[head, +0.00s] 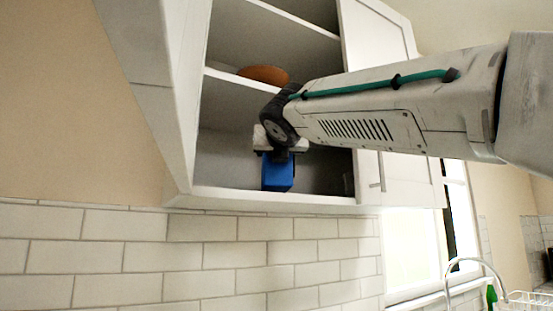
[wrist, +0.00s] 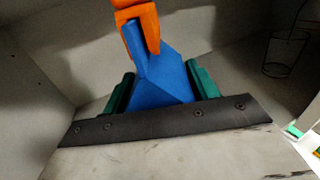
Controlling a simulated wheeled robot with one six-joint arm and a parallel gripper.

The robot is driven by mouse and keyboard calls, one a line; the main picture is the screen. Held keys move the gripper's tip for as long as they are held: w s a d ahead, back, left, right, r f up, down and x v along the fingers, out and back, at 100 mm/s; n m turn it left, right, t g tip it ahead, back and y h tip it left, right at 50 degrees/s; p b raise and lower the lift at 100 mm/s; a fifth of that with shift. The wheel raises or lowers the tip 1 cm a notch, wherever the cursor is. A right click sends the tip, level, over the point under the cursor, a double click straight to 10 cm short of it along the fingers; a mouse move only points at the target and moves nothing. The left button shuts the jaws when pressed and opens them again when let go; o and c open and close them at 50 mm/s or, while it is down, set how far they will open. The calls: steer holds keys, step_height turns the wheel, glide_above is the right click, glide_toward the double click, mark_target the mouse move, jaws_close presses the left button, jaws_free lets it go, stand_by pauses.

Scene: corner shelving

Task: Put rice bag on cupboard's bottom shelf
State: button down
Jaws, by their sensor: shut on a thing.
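The rice bag (head: 277,175) is a blue packet inside the open wall cupboard. It hangs below my gripper (head: 280,146), just over or on the bottom shelf (head: 225,193); I cannot tell whether it touches. In the wrist view the blue bag (wrist: 165,78) sits between the teal fingers of my gripper (wrist: 162,85), which is shut on it. An orange piece (wrist: 140,25) sits at the bag's narrow end. My arm hides part of the cupboard's inside.
A clear glass (wrist: 283,50) stands on the right inside the cupboard. An orange-brown bowl-like object (head: 263,75) rests on the shelf above. The open door side (head: 165,100) bounds the left, and a closed door (head: 378,40) the right. The left of the bottom shelf looks clear.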

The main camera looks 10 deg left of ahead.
steer(key=shift+w, duration=0.5)
steer(key=shift+f, duration=0.7)
steer(key=shift+c, duration=2.1)
jaws_free()
steer(key=shift+f, duration=0.15)
steer(key=shift+s, duration=0.1)
steer(key=v, duration=1.2)
steer(key=shift+a, duration=0.1)
